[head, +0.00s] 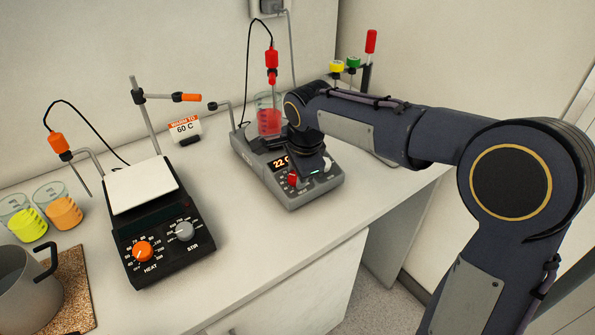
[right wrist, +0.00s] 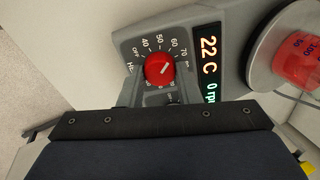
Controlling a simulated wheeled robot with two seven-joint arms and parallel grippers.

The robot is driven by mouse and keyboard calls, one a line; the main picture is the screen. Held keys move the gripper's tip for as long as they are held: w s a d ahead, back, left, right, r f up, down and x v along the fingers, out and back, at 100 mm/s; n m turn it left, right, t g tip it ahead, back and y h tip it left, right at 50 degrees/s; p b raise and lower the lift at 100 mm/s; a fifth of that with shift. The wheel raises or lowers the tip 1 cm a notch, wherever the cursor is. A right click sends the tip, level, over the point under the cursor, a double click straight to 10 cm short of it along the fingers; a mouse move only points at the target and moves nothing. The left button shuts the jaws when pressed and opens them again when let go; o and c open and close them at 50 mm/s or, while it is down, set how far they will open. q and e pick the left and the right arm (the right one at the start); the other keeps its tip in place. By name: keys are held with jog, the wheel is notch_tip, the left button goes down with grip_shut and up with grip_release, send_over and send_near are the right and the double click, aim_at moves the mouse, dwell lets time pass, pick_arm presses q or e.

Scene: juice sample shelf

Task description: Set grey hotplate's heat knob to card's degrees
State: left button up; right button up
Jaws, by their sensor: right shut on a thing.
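The grey hotplate (head: 312,192) stands right of centre, its display (right wrist: 209,55) reading 22 C and 0 rpm. Its red heat knob (right wrist: 159,69) also shows in the head view (head: 292,180). The knob's white line points up and right, around the 60 to 70 marks; the exact mark is hard to read. My right gripper (right wrist: 160,88) is shut on this knob, with its palm covering part of the panel. The card (head: 184,127) behind reads "WARM TO 60 C". My left gripper is not in view.
A beaker of red liquid (head: 268,122) sits on the grey hotplate with a red-topped probe above. A black hotplate (head: 160,235) with an orange heat knob stands to the left, beside yellow and orange beakers and a metal pot (head: 25,290). Front counter space is clear.

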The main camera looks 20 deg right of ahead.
dwell(0.5)
jog(key=o, duration=1)
jog(key=shift+c, duration=0.2)
jog(key=v, duration=0.8)
